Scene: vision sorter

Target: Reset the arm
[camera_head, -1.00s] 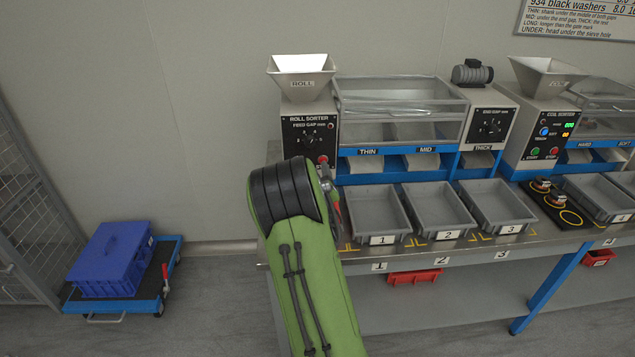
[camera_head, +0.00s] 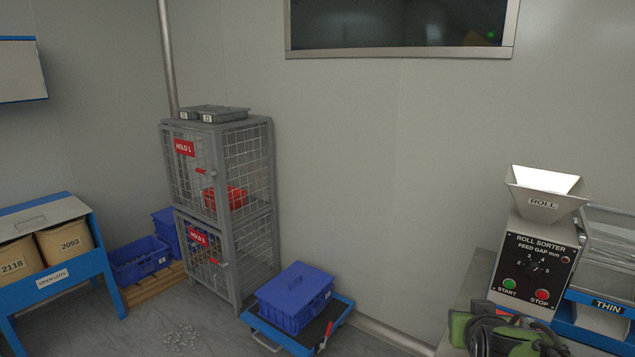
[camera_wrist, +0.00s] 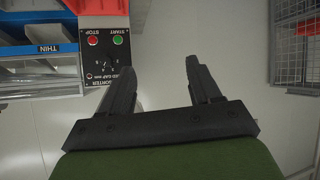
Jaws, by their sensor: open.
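My gripper (camera_wrist: 158,88) shows in the wrist view with its two black fingers spread apart and nothing between them. The wrist picture is upside down. The roll sorter's control panel (camera_wrist: 104,62) is behind the left finger there. In the head view, part of my green arm (camera_head: 500,335) shows at the bottom right, in front of the roll sorter (camera_head: 537,265). The gripper's fingers cannot be made out in the head view.
A mesh cage (camera_head: 243,170) marked HOLD 1 stands at the back wall. A blue lidded crate (camera_head: 295,297) rests on a blue trolley (camera_head: 340,308) beside it. An OPEN LOTS rack (camera_head: 75,275) is at the left. Small loose pieces (camera_head: 182,338) lie on the floor near the cage.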

